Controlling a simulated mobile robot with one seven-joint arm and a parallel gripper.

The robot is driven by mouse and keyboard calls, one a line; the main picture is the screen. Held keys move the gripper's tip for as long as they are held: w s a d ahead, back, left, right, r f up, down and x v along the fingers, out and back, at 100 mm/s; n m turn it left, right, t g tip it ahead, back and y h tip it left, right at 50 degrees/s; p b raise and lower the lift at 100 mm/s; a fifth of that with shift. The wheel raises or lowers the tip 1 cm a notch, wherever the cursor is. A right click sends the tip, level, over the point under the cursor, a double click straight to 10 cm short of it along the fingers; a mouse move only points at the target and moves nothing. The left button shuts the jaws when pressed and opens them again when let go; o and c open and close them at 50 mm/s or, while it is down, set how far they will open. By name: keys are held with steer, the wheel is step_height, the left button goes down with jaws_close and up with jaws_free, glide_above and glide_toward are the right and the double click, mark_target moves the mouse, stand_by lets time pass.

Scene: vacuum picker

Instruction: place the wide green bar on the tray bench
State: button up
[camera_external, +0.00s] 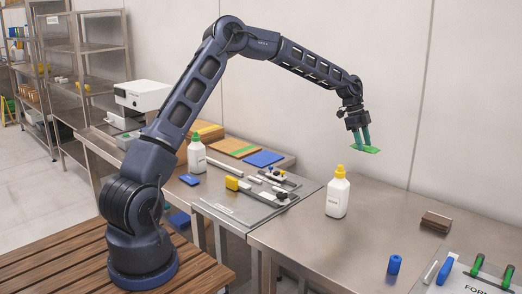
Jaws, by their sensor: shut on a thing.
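The green bar (366,149) is a thin, flat, bright green piece held in the air above the right-hand steel bench (395,220). My gripper (359,138) points down and is shut on the bar, with its teal fingers on top of it. The bar looks slightly tilted. It is well clear of the bench surface. No bench in view can be read as the tray bench. A grey board (244,207) with small tools lies on the bench to the left.
A white bottle with a yellow cap (338,194) stands below and left of my gripper. A brown block (436,222), a blue cylinder (394,265) and a board with green-handled tools (470,283) are on the right bench. The bench's back middle is clear.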

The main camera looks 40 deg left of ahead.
steer(key=w+a, duration=0.2)
steer(key=a, duration=3.9)
steer(key=s+a+f, duration=0.1)
steer(key=s+a, duration=0.5)
steer(key=a, duration=0.8)
steer(key=s+a, duration=0.5)
steer(key=a, duration=0.8)
steer(key=s+a, duration=2.9)
steer(key=s, duration=0.2)
step_height(320, 180, down, 20)
steer(key=shift+w+f, duration=0.1)
steer(key=shift+f, duration=0.1)
steer(key=o, duration=0.6)
steer(key=shift+f, duration=0.15)
steer(key=shift+c, duration=0.2)
steer(key=o, duration=0.4)
